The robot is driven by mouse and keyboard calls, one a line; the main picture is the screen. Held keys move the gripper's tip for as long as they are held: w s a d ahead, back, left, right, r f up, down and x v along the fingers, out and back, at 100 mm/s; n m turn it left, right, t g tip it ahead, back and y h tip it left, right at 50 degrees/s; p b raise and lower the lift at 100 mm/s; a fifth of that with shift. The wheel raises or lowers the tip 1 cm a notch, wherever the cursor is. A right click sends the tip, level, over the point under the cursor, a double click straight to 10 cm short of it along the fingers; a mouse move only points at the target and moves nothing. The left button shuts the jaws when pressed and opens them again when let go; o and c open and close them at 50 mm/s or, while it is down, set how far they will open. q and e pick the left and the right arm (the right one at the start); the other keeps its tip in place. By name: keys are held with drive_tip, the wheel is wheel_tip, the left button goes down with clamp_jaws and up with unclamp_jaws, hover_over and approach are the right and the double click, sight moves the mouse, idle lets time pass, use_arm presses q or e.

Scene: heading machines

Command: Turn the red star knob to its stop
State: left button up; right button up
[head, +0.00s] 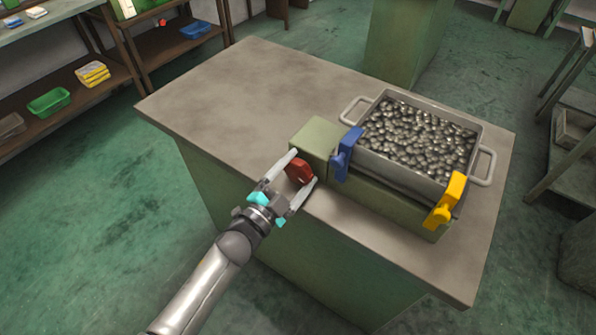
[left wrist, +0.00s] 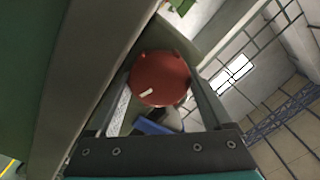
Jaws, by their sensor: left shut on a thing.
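The red star knob (head: 299,172) sits on the front side of a green box (head: 316,140) on the workbench. My left gripper (head: 303,168) reaches it from the front, with one finger on each side, shut on the knob. In the left wrist view the knob (left wrist: 158,78) lies between the two fingers (left wrist: 160,85) and bears a small white mark. The knob's shaft is hidden. My right gripper is in neither view.
A metal tray (head: 484,150) full of dark rounded parts stands right of the knob. A blue clamp (head: 346,153) and a yellow clamp (head: 449,200) flank it on the green fixture. The bench top (head: 235,90) is clear at left. Shelves (head: 110,82) stand behind at left.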

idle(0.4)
use_arm(q)
drive_tip(key=o, duration=1.2)
drive_tip(key=shift+c, duration=0.2)
